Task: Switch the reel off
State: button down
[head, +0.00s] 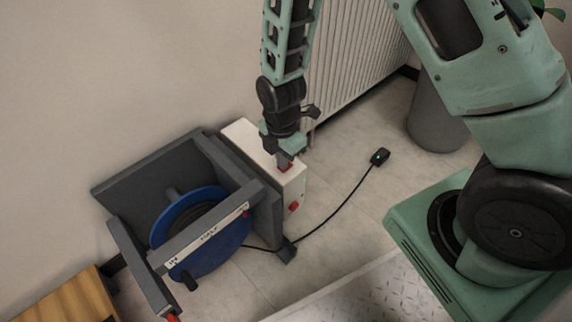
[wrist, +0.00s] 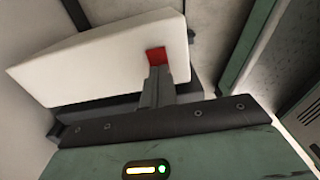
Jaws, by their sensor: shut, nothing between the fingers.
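The reel (head: 208,232) is a blue drum in a dark grey frame, standing on the floor at the left of the head view. A white box (head: 288,180) is attached at the frame's right side. A red switch (head: 284,168) sits on the box's top, and a second red part (head: 293,206) is on its front face. My gripper (head: 284,158) is shut and points down at the top switch. In the wrist view the fingertips (wrist: 157,74) overlap the lower part of the red switch (wrist: 155,55); whether they touch it, I cannot tell.
A black cable (head: 345,205) runs from the reel over the floor to a small black device (head: 380,157) with a green light. A radiator (head: 355,55) and a grey bin (head: 437,115) stand behind. A wooden item (head: 70,298) is at the lower left.

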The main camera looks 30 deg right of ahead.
jog(key=shift+f, duration=0.15)
notch_tip(320, 180, up, 7)
jog(key=p, duration=0.7)
dwell(0.7)
